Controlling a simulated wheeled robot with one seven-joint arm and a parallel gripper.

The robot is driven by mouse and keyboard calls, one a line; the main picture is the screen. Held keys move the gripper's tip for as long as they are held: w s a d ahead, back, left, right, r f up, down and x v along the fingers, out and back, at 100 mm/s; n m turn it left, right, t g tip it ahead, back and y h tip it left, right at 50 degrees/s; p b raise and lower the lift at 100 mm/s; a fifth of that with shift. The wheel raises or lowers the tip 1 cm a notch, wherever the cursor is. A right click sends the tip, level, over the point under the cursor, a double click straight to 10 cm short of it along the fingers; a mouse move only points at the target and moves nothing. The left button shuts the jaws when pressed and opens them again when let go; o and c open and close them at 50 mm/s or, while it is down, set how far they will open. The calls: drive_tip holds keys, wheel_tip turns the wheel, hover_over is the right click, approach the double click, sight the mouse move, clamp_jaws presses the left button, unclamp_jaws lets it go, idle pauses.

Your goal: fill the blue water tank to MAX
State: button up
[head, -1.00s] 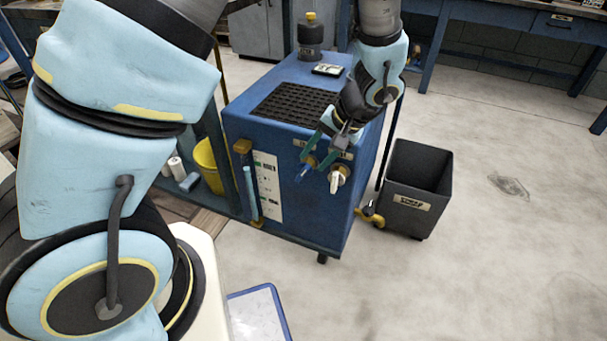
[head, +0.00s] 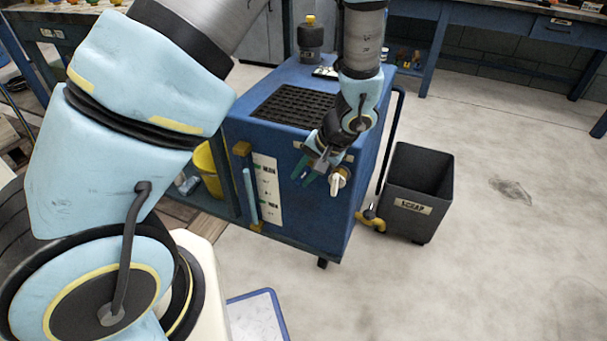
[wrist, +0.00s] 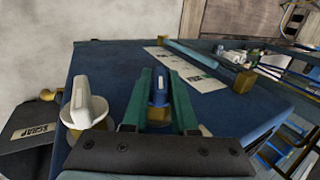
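The blue tank (head: 305,225) is a boxy cabinet with a dark grille on top. Its front has a pale sight tube (head: 250,194) between brass fittings, beside a white marked plate (head: 268,192); the markings and water level are too small to read. A white-handled tap (head: 339,180) is on the front, also in the wrist view (wrist: 84,100). A blue-handled tap (wrist: 159,90) shows between my green fingers in the wrist view; my gripper hides it in the head view. My gripper (head: 307,174) is open, fingers either side of the blue handle with small gaps; contact is unclear.
A dark scrap bin (head: 416,190) stands right of the tank, with a brass fitting (head: 371,219) between them. A dark canister (head: 311,40) stands on the tank's back. A yellow bucket (head: 208,170) is at left. The floor at right is clear.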

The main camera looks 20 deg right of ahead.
clamp_jaws()
drive_tip(key=shift+a+r+g+h+p, duration=0.15)
drive_tip(key=shift+r+g+h+p, duration=0.15)
drive_tip(key=shift+g+h+p, duration=0.6)
drive_tip(key=g+h+p, duration=0.1)
drive_tip(key=p, duration=0.3)
drive_tip(key=shift+h, duration=0.3)
drive_tip(key=shift+f+g+h+p, duration=0.2)
drive_tip(key=shift+g+h+p, duration=0.1)
drive_tip(key=shift+g+p, duration=0.3)
drive_tip(key=shift+f, duration=0.1)
